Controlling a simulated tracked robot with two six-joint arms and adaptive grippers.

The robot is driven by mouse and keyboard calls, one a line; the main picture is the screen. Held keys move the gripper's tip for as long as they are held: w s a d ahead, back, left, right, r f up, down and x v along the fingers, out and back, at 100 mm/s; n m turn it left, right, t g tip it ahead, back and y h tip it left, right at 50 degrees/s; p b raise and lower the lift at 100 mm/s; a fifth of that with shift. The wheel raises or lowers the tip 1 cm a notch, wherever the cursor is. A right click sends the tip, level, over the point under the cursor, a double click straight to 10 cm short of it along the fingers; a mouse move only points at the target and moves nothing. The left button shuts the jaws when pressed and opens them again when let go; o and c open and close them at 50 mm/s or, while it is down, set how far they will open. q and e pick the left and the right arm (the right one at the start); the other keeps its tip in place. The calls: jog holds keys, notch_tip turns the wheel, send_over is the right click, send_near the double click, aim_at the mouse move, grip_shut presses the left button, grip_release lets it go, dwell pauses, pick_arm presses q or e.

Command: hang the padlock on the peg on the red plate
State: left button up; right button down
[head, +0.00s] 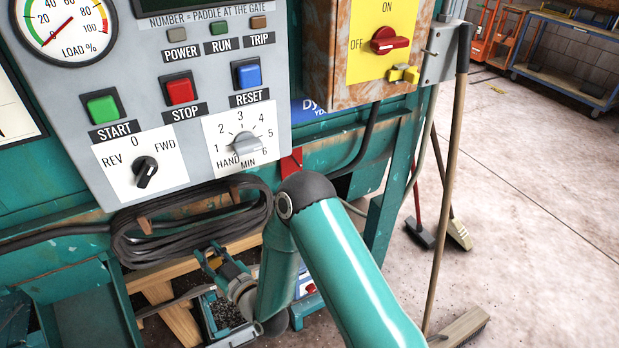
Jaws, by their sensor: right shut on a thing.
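My right gripper (222,264) is low in the head view, below the coiled black cable and left of my bent teal arm. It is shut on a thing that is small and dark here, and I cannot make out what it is. I cannot pick out the padlock for certain. A red plate (291,163) shows partly below the panel's right corner, just behind my arm's elbow. Its peg is hidden or too small to tell. My left gripper is not clearly in view.
The grey control panel (190,70) with buttons and knobs overhangs the area. The coiled cable (150,240) hangs below it. A rusty box with a red switch (389,40) and a yellow tab (403,74) is at right. Brooms (448,160) lean there. Open floor lies further right.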

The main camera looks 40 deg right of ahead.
aim_at(295, 158)
jog(key=shift+s+d+r, duration=0.1)
jog(key=shift+d, duration=0.15)
